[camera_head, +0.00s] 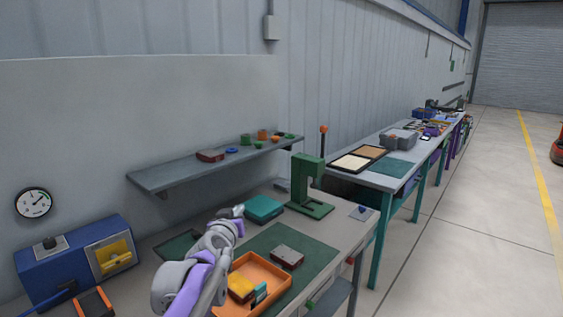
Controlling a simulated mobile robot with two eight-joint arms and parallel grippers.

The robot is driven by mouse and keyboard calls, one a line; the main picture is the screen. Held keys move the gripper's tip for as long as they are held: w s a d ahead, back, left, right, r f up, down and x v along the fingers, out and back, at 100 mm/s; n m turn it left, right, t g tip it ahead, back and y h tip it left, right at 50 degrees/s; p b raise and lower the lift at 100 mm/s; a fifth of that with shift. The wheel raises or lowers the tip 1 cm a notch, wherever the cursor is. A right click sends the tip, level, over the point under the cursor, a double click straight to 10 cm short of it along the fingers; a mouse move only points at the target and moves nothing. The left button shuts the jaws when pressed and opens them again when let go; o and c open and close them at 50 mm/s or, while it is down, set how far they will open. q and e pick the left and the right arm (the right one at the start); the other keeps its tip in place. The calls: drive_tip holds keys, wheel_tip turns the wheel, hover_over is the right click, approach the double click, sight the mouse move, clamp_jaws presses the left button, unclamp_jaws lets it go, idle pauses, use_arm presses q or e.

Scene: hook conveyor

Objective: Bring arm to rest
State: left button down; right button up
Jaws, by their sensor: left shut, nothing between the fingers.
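My left arm comes in from the bottom, grey and purple, and reaches over the near workbench (345,233). My left gripper (238,211) is at the arm's far end, small in view, and looks shut and empty. It is just left of a teal box (263,208) on the bench; I cannot tell whether they touch. An orange tray (279,271) with a yellow item (241,287) and a teal item inside stands right of my forearm. My right gripper is not in view.
A green press (310,190) with an orange-tipped lever stands behind the tray. A grey-red box (287,257) lies on a green mat (313,262). A wall shelf (180,175) with small parts hangs above. A blue device (75,262) stands left. Open floor (460,240) lies right.

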use_arm(q)
drive_tip(key=s+a+f+g, duration=0.2)
drive_tip(key=s+f, duration=0.7)
drive_tip(key=s, duration=0.5)
drive_tip(key=s+a+f+g+y, duration=0.1)
drive_tip(key=s+a+f+g, duration=0.1)
drive_tip(key=s+f+g, duration=0.3)
drive_tip(key=s+a+f+g, duration=0.2)
drive_tip(key=s+f, duration=1.2)
drive_tip(key=s, duration=0.9)
drive_tip(key=shift+s+m+g, duration=0.3)
drive_tip(key=shift+m+g, duration=0.1)
drive_tip(key=shift+g, duration=0.5)
drive_tip(key=shift+f, duration=0.1)
